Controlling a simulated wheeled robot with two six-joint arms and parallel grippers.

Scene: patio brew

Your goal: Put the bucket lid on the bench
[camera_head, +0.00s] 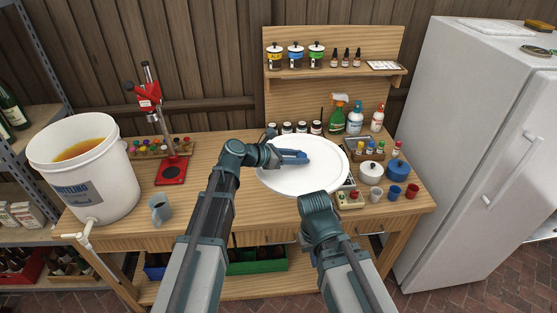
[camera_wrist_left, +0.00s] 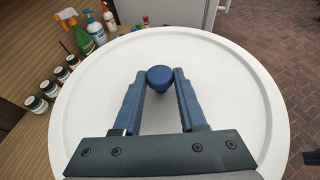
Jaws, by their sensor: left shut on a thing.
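The bucket lid (camera_head: 300,178) is a large white disc with a raised rim and a blue knob (camera_wrist_left: 160,76) at its middle. My left gripper (camera_head: 303,157) is shut on the knob, with a blue finger on each side of it in the left wrist view. The lid lies level over the middle of the bench (camera_head: 215,205); I cannot tell whether it touches the top. The white bucket (camera_head: 100,190) stands uncovered at the bench's left end, with amber liquid inside. My right arm shows at the lower middle, but its gripper's fingers are hidden.
Paint jars and spray bottles (camera_head: 338,115) stand behind the lid. Bare wood shows between.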

